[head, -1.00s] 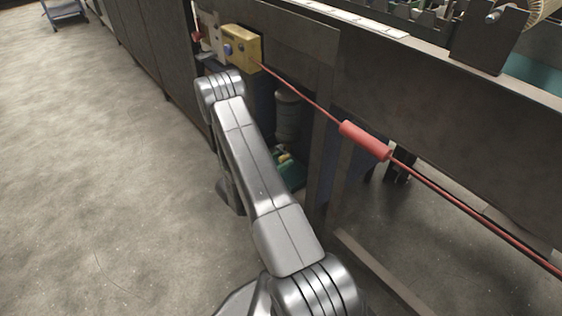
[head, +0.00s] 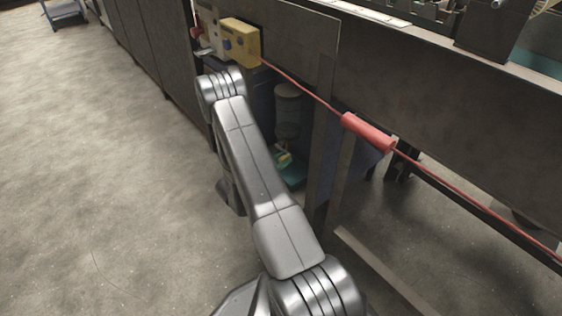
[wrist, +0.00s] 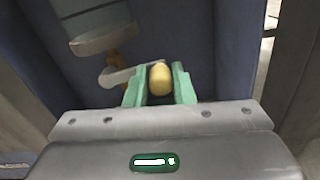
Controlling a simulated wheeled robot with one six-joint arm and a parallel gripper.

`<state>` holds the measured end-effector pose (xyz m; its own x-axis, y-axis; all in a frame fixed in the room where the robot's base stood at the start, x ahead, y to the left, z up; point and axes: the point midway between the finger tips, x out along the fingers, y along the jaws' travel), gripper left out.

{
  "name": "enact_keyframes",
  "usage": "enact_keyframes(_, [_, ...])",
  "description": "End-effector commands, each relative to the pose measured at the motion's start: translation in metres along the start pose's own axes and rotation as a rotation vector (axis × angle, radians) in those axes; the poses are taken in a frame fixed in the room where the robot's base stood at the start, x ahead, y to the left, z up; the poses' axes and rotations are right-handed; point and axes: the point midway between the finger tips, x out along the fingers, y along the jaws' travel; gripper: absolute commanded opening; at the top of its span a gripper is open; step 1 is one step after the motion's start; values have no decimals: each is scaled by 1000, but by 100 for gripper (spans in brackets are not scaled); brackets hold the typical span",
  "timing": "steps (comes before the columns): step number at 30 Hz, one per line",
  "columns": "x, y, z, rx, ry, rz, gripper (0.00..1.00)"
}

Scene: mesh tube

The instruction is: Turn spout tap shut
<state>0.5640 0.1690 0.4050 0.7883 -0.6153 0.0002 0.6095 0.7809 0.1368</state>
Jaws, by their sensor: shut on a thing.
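In the wrist view, my gripper (wrist: 160,88) has its green fingers closed around a rounded yellow knob (wrist: 160,77), the tap's handle as far as I can tell. A pale lever or spout (wrist: 116,76) reaches the fingers from the left, beside a brownish fitting. A grey cylindrical body (wrist: 98,28) hangs above left. How far the tap is turned cannot be told. In the head view, my arm reaches toward the machine's lower side and hides the gripper. A grey cylinder (head: 288,104) shows in the recess there.
A yellow box (head: 240,42) is fixed to the machine front. A red cable with a thick red sleeve (head: 368,131) runs along the frame, right of my arm. Teal and yellow parts (head: 290,171) sit low in the recess. The floor (head: 90,180) at left is clear.

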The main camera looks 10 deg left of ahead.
Motion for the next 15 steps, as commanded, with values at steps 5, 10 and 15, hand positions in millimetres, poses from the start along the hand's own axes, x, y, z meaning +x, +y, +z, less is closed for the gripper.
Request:
enact_keyframes(5, [0,-1,-6,70,0,0,0])
enact_keyframes(10, [0,-1,-6,76,1,0,0])
enact_keyframes(15, [0,-1,-6,75,2,0,32])
